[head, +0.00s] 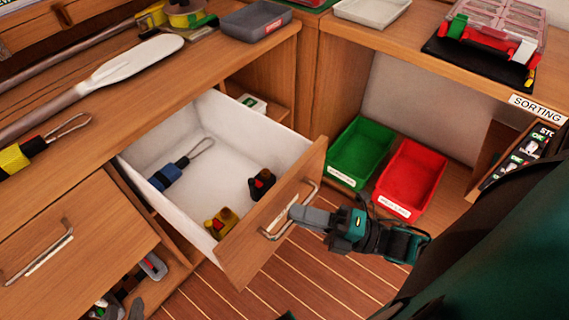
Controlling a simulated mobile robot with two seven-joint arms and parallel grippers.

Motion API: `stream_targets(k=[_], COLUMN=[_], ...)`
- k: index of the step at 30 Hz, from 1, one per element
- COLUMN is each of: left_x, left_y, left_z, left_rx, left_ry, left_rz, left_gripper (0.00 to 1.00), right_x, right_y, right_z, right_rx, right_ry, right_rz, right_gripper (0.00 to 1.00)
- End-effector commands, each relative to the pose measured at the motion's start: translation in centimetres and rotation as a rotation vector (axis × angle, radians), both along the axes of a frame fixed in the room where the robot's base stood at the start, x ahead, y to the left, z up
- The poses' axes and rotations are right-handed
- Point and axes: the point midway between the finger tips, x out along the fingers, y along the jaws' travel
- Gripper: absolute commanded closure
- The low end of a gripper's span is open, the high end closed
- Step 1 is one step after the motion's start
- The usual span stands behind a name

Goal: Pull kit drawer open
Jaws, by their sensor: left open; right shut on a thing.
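The kit drawer (262,224) is a wooden-fronted drawer with a white inside, and it stands well out from the cabinet. Its metal bar handle (272,236) is on the front. My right gripper (298,214) is shut on the handle, its arm coming in from the right. In the drawer lie a blue-handled tool with a wire loop (168,177), a dark item with a red part (262,184) and a yellow item (220,223).
A green bin (361,150) and a red bin (411,180) stand on a low shelf at the right, near my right gripper. A closed drawer (75,245) is at the left. A white-bladed paddle (130,64) lies on the counter. Striped floor shows below the open drawer.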

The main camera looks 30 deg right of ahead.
Motion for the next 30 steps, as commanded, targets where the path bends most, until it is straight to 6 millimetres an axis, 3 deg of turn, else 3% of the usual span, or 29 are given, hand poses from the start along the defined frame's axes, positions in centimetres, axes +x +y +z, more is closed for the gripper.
stream_targets(k=[6, 20, 21, 27, 30], left_x=[-0.2, -0.1, -0.1, -0.1, -0.1], left_y=[0.0, 0.1, 0.1, 0.2, 0.2], left_z=[0.0, 0.1, 0.1, 0.1, 0.1], left_rx=[0.0, 0.003, 0.004, 0.005, 0.005], left_ry=[0.008, 0.004, 0.004, 0.005, 0.005], left_rz=[0.003, 0.002, 0.003, 0.001, 0.001], left_gripper=[0.57, 0.57, 0.57, 0.57, 0.57], right_x=[-1.7, -1.9, -1.9, -1.9, -1.9], right_y=[-0.6, -0.7, -0.7, -0.7, -0.7], right_z=[0.1, 0.0, 0.0, 0.0, 0.0], right_rx=[0.001, 0.0, 0.0, 0.001, 0.001], right_ry=[0.001, -0.001, -0.001, -0.001, -0.001], right_rz=[-0.001, -0.001, -0.001, -0.001, 0.0], right_gripper=[1.0, 1.0, 0.84, 0.65, 0.62])
